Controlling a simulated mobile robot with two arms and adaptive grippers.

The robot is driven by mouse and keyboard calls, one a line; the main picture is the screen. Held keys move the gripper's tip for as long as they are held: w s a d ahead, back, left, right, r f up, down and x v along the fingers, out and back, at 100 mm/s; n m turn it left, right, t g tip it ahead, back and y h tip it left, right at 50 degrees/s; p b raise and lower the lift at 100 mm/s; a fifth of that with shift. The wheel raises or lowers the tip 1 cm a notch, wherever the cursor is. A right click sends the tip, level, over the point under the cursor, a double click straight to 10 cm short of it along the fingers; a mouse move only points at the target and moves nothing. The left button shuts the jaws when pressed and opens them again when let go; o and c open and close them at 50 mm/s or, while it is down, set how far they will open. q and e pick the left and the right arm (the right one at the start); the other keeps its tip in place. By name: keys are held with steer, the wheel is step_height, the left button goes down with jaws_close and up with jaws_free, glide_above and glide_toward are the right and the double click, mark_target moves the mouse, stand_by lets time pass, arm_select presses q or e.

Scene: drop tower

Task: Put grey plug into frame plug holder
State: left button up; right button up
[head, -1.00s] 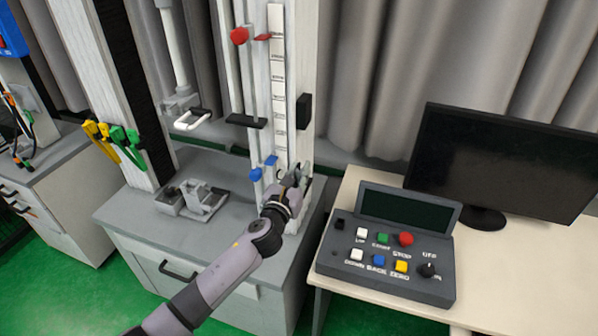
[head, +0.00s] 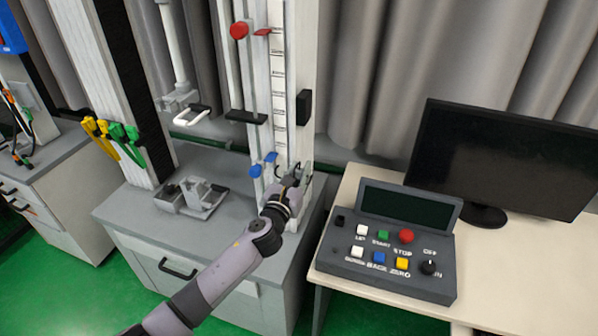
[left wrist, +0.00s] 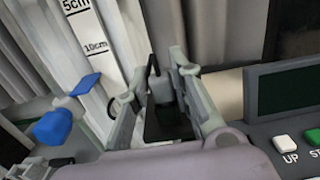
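My left gripper (head: 293,178) is at the foot of the white upright frame (head: 290,110), at its right side. In the left wrist view its two fingers (left wrist: 157,88) stand apart, with a grey plug-like piece (left wrist: 160,86) between their tips. A thin black cable or loop rises from that piece, and a dark block lies just below it. A gap shows on the left side of the piece; contact with the right finger cannot be told. In the head view the gripper hides most of this piece. I cannot clearly make out the frame plug holder. My right gripper is not in view.
Blue clamps (head: 263,165) sit on the frame just left of the gripper. A control box (head: 395,240) with coloured buttons and a monitor (head: 500,165) stand on the desk at right. A grey metal fixture (head: 192,196) lies on the cabinet top at left.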

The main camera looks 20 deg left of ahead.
arm_select(q)
steer(key=o, duration=0.4)
steer(key=shift+c, duration=0.2)
steer(key=shift+s, duration=0.15)
steer(key=s, duration=1.1)
steer(key=shift+s+a, duration=0.25)
steer(key=shift+s, duration=0.15)
steer(key=s+a+f+n+g, duration=0.25)
steer(key=s+f+n, duration=0.2)
steer(key=f, duration=0.75)
steer(key=s+a+f+n+g+y, duration=0.1)
steer(key=s+f+n+g, duration=0.35)
steer(key=f, duration=0.75)
steer(key=s+a+f+n+g, duration=0.2)
steer(key=f+n, duration=0.4)
steer(key=f, duration=0.5)
steer(key=s+f+n+g, duration=0.3)
steer(key=s+f+n, duration=0.5)
steer(key=s+f, duration=0.55)
steer(key=s+d+f+n+g, duration=0.1)
steer(key=s+f+n, duration=0.3)
steer(key=s, duration=0.7)
steer(key=s+d+f+n+g, duration=0.1)
steer(key=s+f+n+g, duration=0.3)
steer(key=s+n, duration=0.3)
steer(key=s, duration=0.5)
steer(key=shift+s+d+f, duration=0.15)
steer(key=shift+s+d, duration=0.05)
steer(key=shift+s, duration=0.1)
